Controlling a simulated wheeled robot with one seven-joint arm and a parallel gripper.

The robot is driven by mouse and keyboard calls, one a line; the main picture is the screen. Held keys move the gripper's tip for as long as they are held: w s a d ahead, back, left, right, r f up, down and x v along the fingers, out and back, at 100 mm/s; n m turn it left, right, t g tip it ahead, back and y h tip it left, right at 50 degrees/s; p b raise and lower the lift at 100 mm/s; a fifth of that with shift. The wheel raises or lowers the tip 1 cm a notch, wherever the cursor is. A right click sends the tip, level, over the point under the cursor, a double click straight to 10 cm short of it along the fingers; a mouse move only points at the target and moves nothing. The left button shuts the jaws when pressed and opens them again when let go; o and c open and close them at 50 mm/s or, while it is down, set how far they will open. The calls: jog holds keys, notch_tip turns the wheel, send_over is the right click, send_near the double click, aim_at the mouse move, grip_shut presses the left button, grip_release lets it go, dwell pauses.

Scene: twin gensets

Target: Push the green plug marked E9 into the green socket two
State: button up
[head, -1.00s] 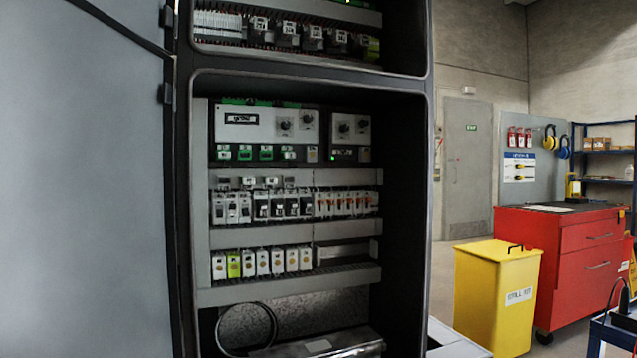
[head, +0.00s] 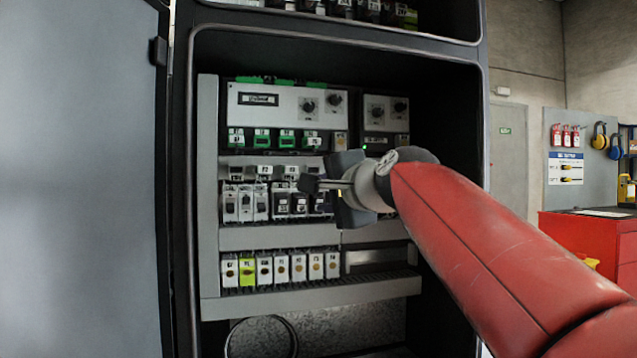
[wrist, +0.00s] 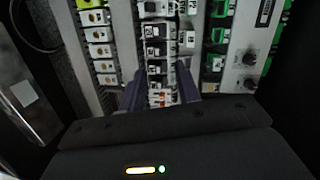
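A row of green connectors (head: 261,138) with white labels runs under the pale controller panel (head: 260,103) in the cabinet. They also show in the wrist view (wrist: 218,35), turned sideways. I cannot read their labels, so I cannot tell the plug marked E9 or socket two. My gripper (head: 330,187) is in front of the breaker row, below and right of the connectors. In the wrist view its two dark fingers (wrist: 160,88) stand apart, with breakers visible between them and nothing seen held. A dark tip at the gripper's front in the head view is unclear.
White and black breakers (head: 280,203) fill the middle row. A lower row of white terminals (head: 281,269) has one yellow-green piece (head: 247,270). The cabinet door (head: 80,180) stands at the left. A red tool cabinet (head: 585,238) is at the far right.

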aim_at(294, 170)
jog(key=shift+m+t+y, duration=0.5)
jog(key=shift+m, duration=0.3)
jog(key=w+a+r+p, duration=0.1)
jog(key=w, duration=0.2)
jog(key=w+a+r+p, duration=0.2)
jog(key=w, duration=0.1)
jog(key=w+a+r+p, duration=0.1)
jog(key=w, duration=0.2)
jog(key=shift+a+r+p, duration=0.2)
jog(key=shift+a+p, duration=0.1)
jog(key=shift+a, duration=0.1)
jog(key=shift+p+x, duration=0.55)
jog(key=shift+x, duration=0.4)
jog(key=shift+f, duration=0.15)
jog(key=shift+c, duration=0.4)
grip_shut()
jog(key=shift+s+d, duration=0.1)
jog(key=shift+s, duration=0.25)
